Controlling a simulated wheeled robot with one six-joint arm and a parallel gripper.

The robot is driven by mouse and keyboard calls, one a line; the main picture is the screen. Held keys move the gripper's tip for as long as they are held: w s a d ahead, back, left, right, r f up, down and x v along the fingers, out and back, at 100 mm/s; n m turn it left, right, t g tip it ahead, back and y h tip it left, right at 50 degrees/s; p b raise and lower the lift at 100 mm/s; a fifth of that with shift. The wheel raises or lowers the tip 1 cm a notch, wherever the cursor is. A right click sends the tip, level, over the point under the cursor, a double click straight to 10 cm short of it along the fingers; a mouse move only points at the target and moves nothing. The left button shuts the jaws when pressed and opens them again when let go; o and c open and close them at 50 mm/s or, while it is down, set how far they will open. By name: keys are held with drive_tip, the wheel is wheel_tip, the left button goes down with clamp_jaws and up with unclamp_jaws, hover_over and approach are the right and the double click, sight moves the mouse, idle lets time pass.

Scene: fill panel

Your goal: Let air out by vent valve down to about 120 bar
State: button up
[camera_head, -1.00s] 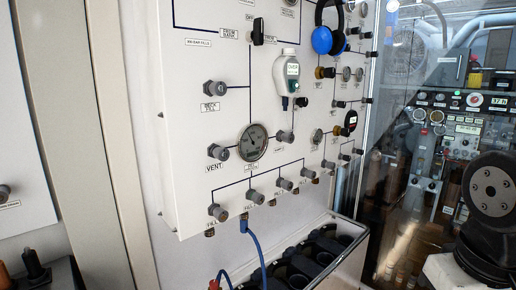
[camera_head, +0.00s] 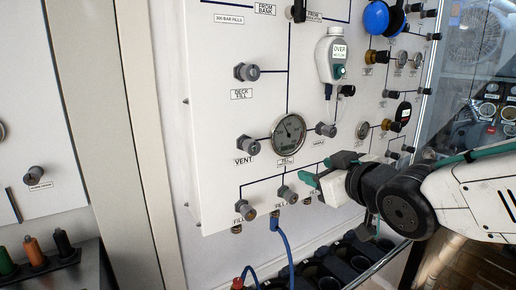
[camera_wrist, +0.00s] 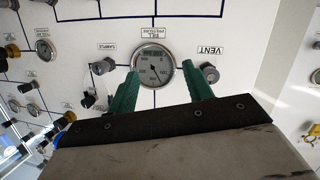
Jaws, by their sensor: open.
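The vent valve (camera_head: 247,147) is a grey knob labelled VENT on the white panel (camera_head: 215,190). Right of it is the round fill pressure gauge (camera_head: 289,133); its reading is too small to tell. In the wrist view the picture is upside down: the vent valve (camera_wrist: 209,72) lies just beyond the right fingertip and the gauge (camera_wrist: 153,66) shows between the fingers. My gripper (camera_head: 318,168) has green fingers and is open and empty, right of and below the gauge in the head view. It also shows in the wrist view (camera_wrist: 165,82). Nothing touches the vent valve.
The sample valve (camera_head: 326,129), deck fill valve (camera_head: 246,72) and fill valves (camera_head: 285,193) stick out around the gauge. A handheld analyser (camera_head: 335,60) and blue headphones (camera_head: 382,17) hang above. A blue hose (camera_head: 287,248) hangs from a fill valve.

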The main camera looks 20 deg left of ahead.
sight(255, 148)
drive_tip(key=a+r+n+y, duration=0.1)
drive_tip(key=a, duration=0.4)
drive_tip(key=w+a+n+y, duration=0.1)
drive_tip(key=a+y, duration=0.1)
drive_tip(key=a, duration=0.2)
drive_tip(key=w+a+r+n+g+y, duration=0.1)
drive_tip(key=a, duration=0.4)
drive_tip(key=shift+a+r+y, duration=0.3)
drive_tip(key=shift+a+y, duration=0.05)
drive_tip(key=shift+y, duration=0.05)
drive_tip(key=c, duration=1)
